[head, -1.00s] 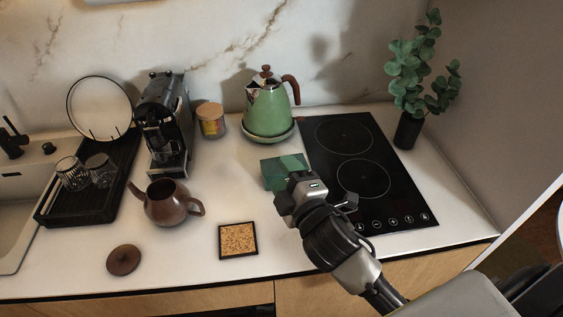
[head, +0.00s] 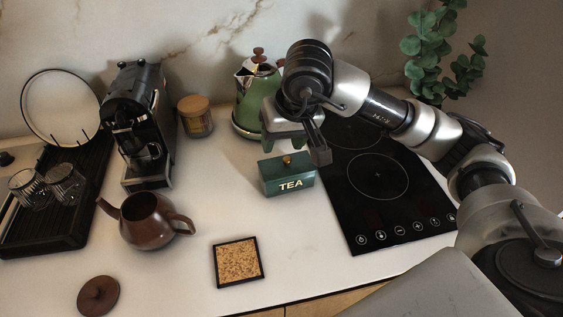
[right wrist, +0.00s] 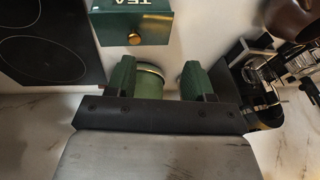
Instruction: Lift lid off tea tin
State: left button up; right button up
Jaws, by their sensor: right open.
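The tea tin (head: 291,184) is a dark green box marked TEA, standing on the counter left of the hob. Its lid (head: 270,166) is on, with a small brass knob (head: 287,160) on top. In the right wrist view the tin (right wrist: 153,13) appears upside down at the top, with the knob (right wrist: 134,38) below its lettering. My right gripper (head: 296,142) is open and empty, above and slightly behind the tin, apart from the knob. Its two fingers (right wrist: 158,84) show spread in the wrist view. My left gripper is out of view.
The green kettle (head: 247,112) stands close behind my right gripper, partly hidden by it. The black hob (head: 375,210) lies right of the tin. A brown teapot (head: 148,222), its lid (head: 98,296) and a cork trivet (head: 238,261) are to the left. Counter before the tin is clear.

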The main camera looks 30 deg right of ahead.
jog(key=d+h, duration=0.2)
jog(key=d, duration=0.1)
send_over(287, 158)
jog(key=s, duration=0.2)
jog(key=x, duration=0.2)
jog(key=s+p+x, duration=0.1)
jog(key=x, duration=0.1)
jog(key=shift+a+f, duration=0.15)
jog(key=shift+f, duration=0.05)
jog(key=p+x, duration=0.2)
jog(key=x, duration=0.3)
jog(key=shift+a, duration=0.2)
jog(key=shift+w+f, duration=0.1)
jog(key=shift+f, duration=0.05)
grip_shut()
